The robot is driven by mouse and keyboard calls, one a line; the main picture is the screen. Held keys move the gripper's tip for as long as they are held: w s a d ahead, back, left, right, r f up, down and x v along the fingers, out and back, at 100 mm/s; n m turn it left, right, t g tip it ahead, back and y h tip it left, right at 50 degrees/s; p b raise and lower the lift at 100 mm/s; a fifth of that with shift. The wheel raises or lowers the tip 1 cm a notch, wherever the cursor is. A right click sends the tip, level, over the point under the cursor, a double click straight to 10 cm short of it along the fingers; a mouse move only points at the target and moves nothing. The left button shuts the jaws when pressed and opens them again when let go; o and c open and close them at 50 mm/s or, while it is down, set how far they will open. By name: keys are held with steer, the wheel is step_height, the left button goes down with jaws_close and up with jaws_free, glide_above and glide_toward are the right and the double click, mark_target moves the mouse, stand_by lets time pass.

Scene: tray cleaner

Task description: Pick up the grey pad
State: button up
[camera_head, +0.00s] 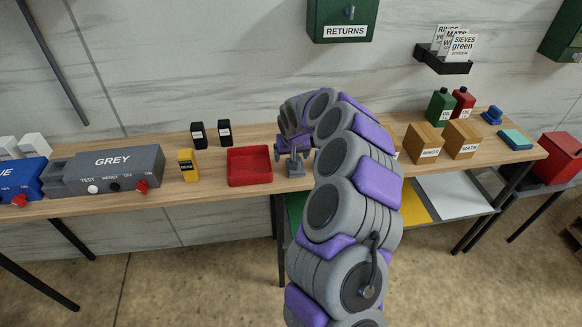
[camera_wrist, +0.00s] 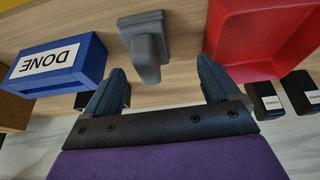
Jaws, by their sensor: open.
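The grey pad (camera_head: 295,170) stands on the wooden bench just right of a red tray. In the wrist view the grey pad (camera_wrist: 146,42) is a grey block with a narrower part rising toward me. My gripper (camera_head: 291,150) is above the pad in the head view. In the wrist view my gripper (camera_wrist: 163,78) has its two fingers wide apart, with nothing between them. The pad lies beyond the fingertips, roughly in line with the gap and apart from both fingers.
The red tray (camera_head: 249,181) is close on one side of the pad; a blue box marked DONE (camera_wrist: 62,68) is on the other. A yellow block (camera_head: 188,165), two black blocks (camera_head: 198,135) and a grey GREY station (camera_head: 110,172) stand farther left.

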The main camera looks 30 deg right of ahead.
mark_target(297, 156)
steer(key=d+f, duration=0.1)
steer(key=w+d+f, duration=0.1)
steer(key=d+f+b, duration=0.1)
steer(key=d+f, duration=0.1)
steer(key=shift+w+f, duration=0.1)
steer(key=shift+w, duration=0.3)
steer(key=shift+a+f, duration=0.1)
steer(key=shift+f, duration=0.15)
steer(key=shift+a, duration=0.4)
steer(key=shift+w+a+f, duration=0.2)
steer(key=shift+w+a, duration=0.05)
steer(key=shift+a, duration=0.2)
steer(key=shift+w+a+f, duration=0.15)
steer(key=shift+w+a, duration=0.05)
steer(key=shift+a, duration=0.2)
steer(key=shift+s+d+r, duration=0.15)
steer(key=shift+d, duration=0.1)
steer(key=shift+c, duration=0.4)
steer(key=shift+s+d, duration=0.1)
steer(key=shift+d, duration=0.25)
steer(key=shift+c, duration=0.9)
steer(key=shift+d, duration=0.55)
steer(key=shift+c, duration=2.2)
steer(key=shift+a, duration=0.2)
steer(key=shift+c, duration=0.8)
steer(key=shift+a, duration=0.65)
steer(key=shift+c, duration=0.8)
